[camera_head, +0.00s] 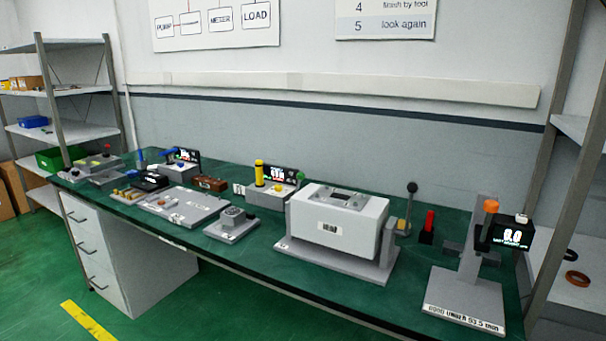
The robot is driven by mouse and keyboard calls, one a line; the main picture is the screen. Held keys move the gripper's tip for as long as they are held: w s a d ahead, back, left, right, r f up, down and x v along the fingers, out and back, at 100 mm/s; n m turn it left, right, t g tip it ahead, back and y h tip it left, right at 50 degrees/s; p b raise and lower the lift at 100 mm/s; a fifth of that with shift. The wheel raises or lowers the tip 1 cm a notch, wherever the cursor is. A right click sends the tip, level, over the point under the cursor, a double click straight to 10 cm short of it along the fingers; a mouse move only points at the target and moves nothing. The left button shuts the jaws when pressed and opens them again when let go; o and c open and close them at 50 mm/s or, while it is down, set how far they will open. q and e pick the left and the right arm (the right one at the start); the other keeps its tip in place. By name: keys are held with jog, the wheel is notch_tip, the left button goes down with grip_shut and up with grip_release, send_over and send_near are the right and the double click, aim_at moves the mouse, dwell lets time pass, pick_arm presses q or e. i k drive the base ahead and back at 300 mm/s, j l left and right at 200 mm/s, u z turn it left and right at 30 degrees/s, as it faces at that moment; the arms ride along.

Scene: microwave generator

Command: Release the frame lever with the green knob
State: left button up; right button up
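A white box-shaped unit (337,222) sits in a grey frame (335,262) right of the middle of the bench. A small green knob (300,176) shows just behind the unit's upper left edge. Its lever is mostly hidden, and I cannot tell how it is set. A second lever with a black ball knob (412,187) stands upright at the unit's right end. Neither of my grippers is in view.
The green bench (270,262) also holds a grey plate (185,206), a small grey block (231,224), a yellow cylinder (259,173) by a display, and a red upright piece (428,222). A stand with an orange knob (491,206) and a display is at the right end.

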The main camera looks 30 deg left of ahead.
aim_at(300, 175)
jog(key=i+j, duration=0.15)
jog(key=j, duration=0.25)
jog(key=i+j, duration=0.15)
jog(key=j, duration=0.2)
jog(key=i+j, duration=0.15)
jog(key=j, duration=0.25)
jog(key=i+j, duration=0.15)
jog(key=j, duration=0.25)
jog(key=i+j, duration=0.15)
jog(key=j, duration=0.2)
jog(key=i+j, duration=0.15)
jog(key=j, duration=0.25)
jog(key=i+j, duration=0.15)
jog(key=j, duration=0.2)
